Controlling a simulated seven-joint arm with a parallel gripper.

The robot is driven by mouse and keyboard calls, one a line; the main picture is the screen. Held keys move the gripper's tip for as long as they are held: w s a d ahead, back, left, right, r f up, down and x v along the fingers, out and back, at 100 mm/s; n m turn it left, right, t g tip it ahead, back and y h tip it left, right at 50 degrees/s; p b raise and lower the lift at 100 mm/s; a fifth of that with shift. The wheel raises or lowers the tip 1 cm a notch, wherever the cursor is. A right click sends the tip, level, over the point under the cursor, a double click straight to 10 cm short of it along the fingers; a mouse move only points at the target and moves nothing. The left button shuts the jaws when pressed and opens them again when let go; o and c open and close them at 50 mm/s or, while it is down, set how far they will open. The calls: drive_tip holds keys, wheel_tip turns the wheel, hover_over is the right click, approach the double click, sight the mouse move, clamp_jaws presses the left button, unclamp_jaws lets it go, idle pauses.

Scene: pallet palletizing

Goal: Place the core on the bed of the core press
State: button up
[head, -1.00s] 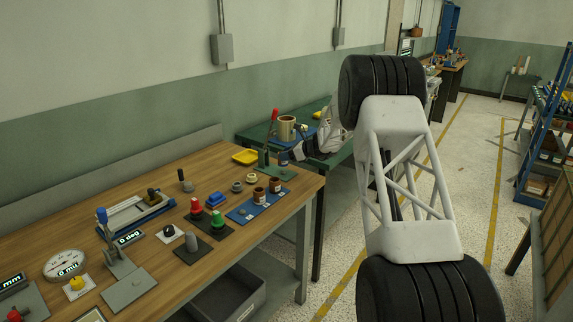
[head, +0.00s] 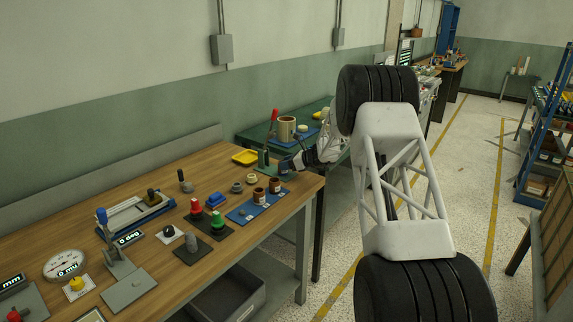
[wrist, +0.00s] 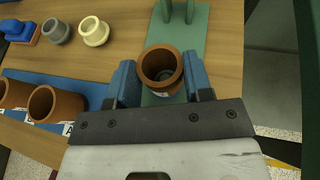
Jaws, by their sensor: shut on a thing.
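My gripper (wrist: 162,85) is shut on a brown, hollow, ring-shaped core (wrist: 160,62), with one blue finger on each side of it. The core is upright, its open top facing the wrist camera. The core press shows its green bed (wrist: 188,28) and two green uprights just ahead of the core. The core overlaps the near part of the bed; I cannot tell whether it touches it. In the head view the press has a red lever (head: 273,117), and my gripper (head: 286,165) is low beside it. The held core is not clear there.
Two more brown cores (wrist: 42,103) stand on a blue mat (wrist: 75,93) to the left. A cream ring (wrist: 94,31) and a grey ring (wrist: 56,31) lie on the wooden bench. The bench's right edge is close.

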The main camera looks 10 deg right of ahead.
drive_tip(key=shift+f, duration=0.15)
drive_tip(key=o, duration=0.9)
drive_tip(key=shift+r, duration=0.2)
drive_tip(key=v, duration=1.2)
